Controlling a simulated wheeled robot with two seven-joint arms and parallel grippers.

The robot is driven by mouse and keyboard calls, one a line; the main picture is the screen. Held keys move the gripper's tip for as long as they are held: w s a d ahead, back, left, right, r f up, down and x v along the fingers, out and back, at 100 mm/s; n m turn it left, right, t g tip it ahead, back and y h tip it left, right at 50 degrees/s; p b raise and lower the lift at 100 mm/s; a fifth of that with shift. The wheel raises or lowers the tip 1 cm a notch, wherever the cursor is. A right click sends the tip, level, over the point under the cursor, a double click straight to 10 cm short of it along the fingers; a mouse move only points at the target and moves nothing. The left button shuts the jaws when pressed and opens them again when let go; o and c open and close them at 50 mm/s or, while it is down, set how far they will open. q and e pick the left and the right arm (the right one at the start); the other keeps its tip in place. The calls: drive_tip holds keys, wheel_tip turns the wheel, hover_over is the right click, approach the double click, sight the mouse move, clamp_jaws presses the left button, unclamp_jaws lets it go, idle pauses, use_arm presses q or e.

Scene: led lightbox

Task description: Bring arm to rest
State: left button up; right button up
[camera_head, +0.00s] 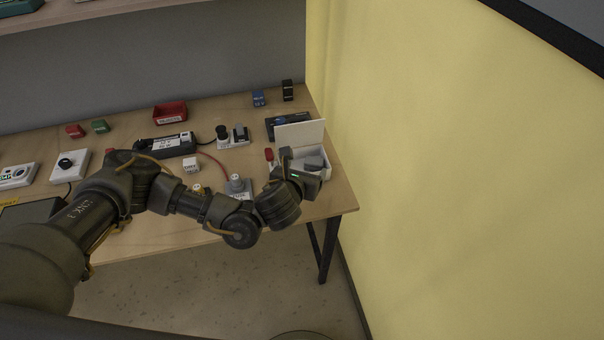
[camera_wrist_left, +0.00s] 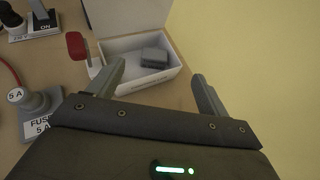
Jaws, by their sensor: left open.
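My left arm reaches in from the left across the table in the head view. My left gripper (camera_head: 298,163) is over the table's right end, at the near side of a white open-lidded box (camera_head: 318,157). In the left wrist view the gripper (camera_wrist_left: 160,88) has its two grey fingers spread wide with nothing between them. The white box (camera_wrist_left: 178,83) lies just beyond the fingertips, with a grey block (camera_wrist_left: 154,58) inside it. My right gripper is not in view.
A red-topped switch (camera_wrist_left: 76,46) stands left of the box. A grey 5 A fuse piece (camera_wrist_left: 38,108) is nearer left. The wooden table (camera_head: 235,106) holds a red bin (camera_head: 170,112) and several devices. A yellow wall (camera_head: 450,170) rises close on the right.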

use_arm(q)
drive_tip(key=shift+s+a+r, duration=0.1)
drive_tip(key=shift+s+a, duration=0.2)
drive_tip(key=shift+a, duration=0.05)
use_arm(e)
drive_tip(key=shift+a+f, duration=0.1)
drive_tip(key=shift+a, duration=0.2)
use_arm(q)
drive_tip(key=shift+d, duration=0.1)
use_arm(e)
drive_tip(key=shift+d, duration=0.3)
